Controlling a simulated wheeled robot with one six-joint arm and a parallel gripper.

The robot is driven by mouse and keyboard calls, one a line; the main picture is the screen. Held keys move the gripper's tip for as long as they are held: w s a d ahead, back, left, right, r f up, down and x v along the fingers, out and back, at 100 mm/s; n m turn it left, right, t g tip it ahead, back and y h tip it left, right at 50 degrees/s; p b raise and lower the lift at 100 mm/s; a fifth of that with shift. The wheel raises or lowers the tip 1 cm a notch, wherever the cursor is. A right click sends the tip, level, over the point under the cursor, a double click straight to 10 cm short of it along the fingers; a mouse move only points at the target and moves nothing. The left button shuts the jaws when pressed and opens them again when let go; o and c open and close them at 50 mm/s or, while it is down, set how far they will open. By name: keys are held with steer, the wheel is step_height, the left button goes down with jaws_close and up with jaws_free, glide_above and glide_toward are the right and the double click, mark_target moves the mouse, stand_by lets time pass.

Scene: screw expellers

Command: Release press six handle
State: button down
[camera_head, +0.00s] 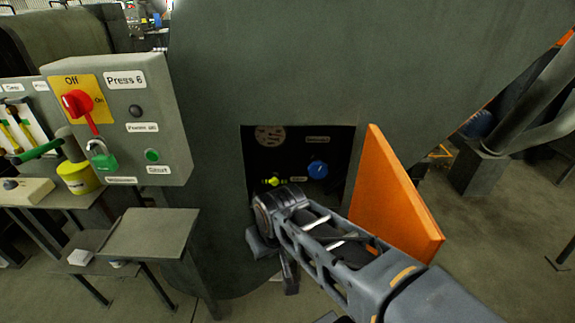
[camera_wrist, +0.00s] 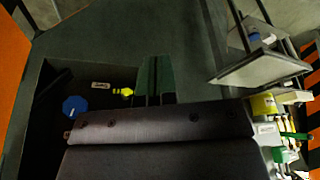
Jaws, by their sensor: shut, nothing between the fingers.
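The Press 6 control box (camera_head: 125,120) stands at the left with a red switch handle (camera_head: 78,104) and a green padlock (camera_head: 101,156) hanging under it. Right of it, a dark square recess (camera_head: 335,138) opens in the press body. A small yellow handle (camera_head: 272,181) and a blue knob (camera_head: 318,169) sit inside. In the wrist view, my gripper (camera_wrist: 156,66) has its fingers together and empty, just right of the yellow handle (camera_wrist: 122,92), with a small visible gap. The blue knob (camera_wrist: 75,106) is further left. My wrist hides the recess's lower part in the head view.
An orange door (camera_head: 395,195) stands open on the recess's right side, close to my arm. A small metal table (camera_head: 150,232) stands below the control box. A side panel with a yellow container (camera_head: 78,178) is at far left. Open floor lies at right.

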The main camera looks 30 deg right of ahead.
stand_by(0.3)
steer(key=m+t+h+b, duration=0.2)
steer(key=m+h+b, duration=0.1)
steer(key=m+b, duration=0.25)
glide_toward(267, 181)
steer(key=r, duration=0.3)
steer(key=shift+w+m+p, duration=0.2)
steer(key=shift+m+p, duration=0.05)
steer(key=shift+p, duration=0.15)
steer(key=x, duration=1)
steer(key=shift+s+f, duration=0.1)
steer(key=shift+s, duration=0.05)
